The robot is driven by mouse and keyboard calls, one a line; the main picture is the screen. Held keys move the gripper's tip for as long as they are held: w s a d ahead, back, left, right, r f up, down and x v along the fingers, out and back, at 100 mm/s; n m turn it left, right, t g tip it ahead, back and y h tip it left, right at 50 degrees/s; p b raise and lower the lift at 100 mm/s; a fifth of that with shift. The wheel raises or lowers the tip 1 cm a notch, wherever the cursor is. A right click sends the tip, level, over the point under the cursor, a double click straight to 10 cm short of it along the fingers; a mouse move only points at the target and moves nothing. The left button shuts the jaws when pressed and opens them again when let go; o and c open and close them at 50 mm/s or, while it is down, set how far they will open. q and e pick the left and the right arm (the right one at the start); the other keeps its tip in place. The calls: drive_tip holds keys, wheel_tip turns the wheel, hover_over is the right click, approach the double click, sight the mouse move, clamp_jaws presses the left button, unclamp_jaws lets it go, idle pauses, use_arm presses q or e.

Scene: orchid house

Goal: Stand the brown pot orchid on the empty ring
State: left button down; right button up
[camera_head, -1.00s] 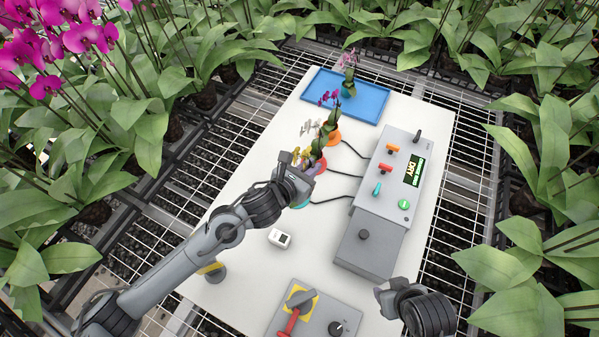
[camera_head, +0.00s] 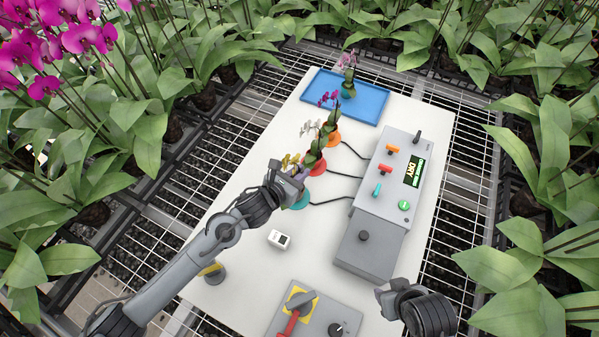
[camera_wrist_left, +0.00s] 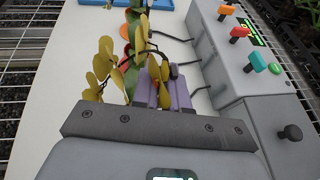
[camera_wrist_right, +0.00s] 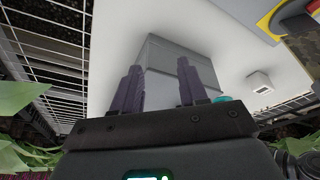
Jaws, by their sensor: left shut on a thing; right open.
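My left gripper (camera_head: 293,180) is shut on a yellow-flowered orchid (camera_head: 290,161), just above or at the teal ring (camera_head: 298,201). In the left wrist view, yellow petals and leaves (camera_wrist_left: 104,62) rise beside the purple fingers (camera_wrist_left: 166,92). The held pot and its colour are hidden. Behind it, a white-flowered orchid (camera_head: 310,128) stands at the red ring (camera_head: 318,169), and a magenta-flowered orchid (camera_head: 329,98) at the orange ring (camera_head: 334,140). My right gripper (camera_head: 383,299) is open and empty near the front right; its spread fingers show in the right wrist view (camera_wrist_right: 158,84).
A blue tray (camera_head: 318,84) at the back holds a pink-flowered orchid (camera_head: 348,75). A grey control box (camera_head: 380,205) with a DRY display stands right of the rings, with cables to them. A small white device (camera_head: 279,239) and a lever panel (camera_head: 300,318) are in front.

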use_arm(q)
drive_tip(key=shift+f, duration=0.15)
drive_tip(key=c, duration=1.1)
unclamp_jaws()
drive_tip(key=shift+c, duration=0.2)
drive_tip(key=v, duration=1.2)
drive_tip(key=shift+p, duration=0.4)
